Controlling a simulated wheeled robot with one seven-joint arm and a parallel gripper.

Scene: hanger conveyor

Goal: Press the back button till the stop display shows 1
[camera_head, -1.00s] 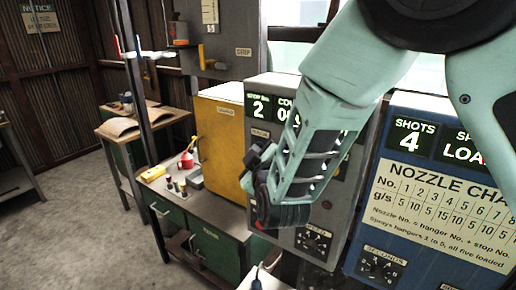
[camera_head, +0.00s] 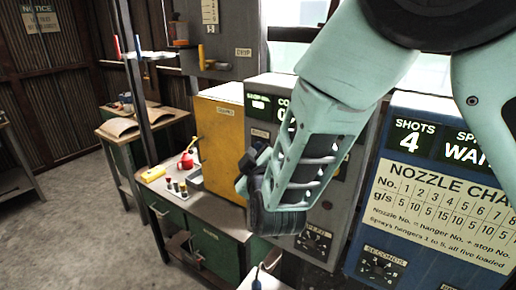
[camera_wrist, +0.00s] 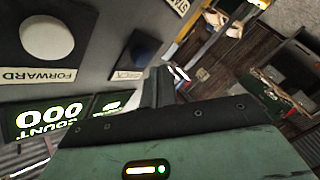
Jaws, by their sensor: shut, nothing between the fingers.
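The stop display (camera_head: 259,104) is on the grey control box (camera_head: 285,82); it shows a small pale mark and no readable digit. It is also partly in the wrist view (camera_wrist: 106,103), cut off by my gripper. In the wrist view a dark round button (camera_wrist: 140,48) sits beside a label that seems to read BACK (camera_wrist: 128,75). A large pale FORWARD button (camera_wrist: 47,36) is to its left. My gripper (camera_wrist: 162,82) is shut and empty, its fingertips close to the BACK label. I cannot tell whether they touch the box.
A blue panel (camera_head: 440,185) on the right shows SHOTS 4 (camera_head: 409,139) and a word starting WAI. A dark post (camera_head: 138,100) rises beside the bench.

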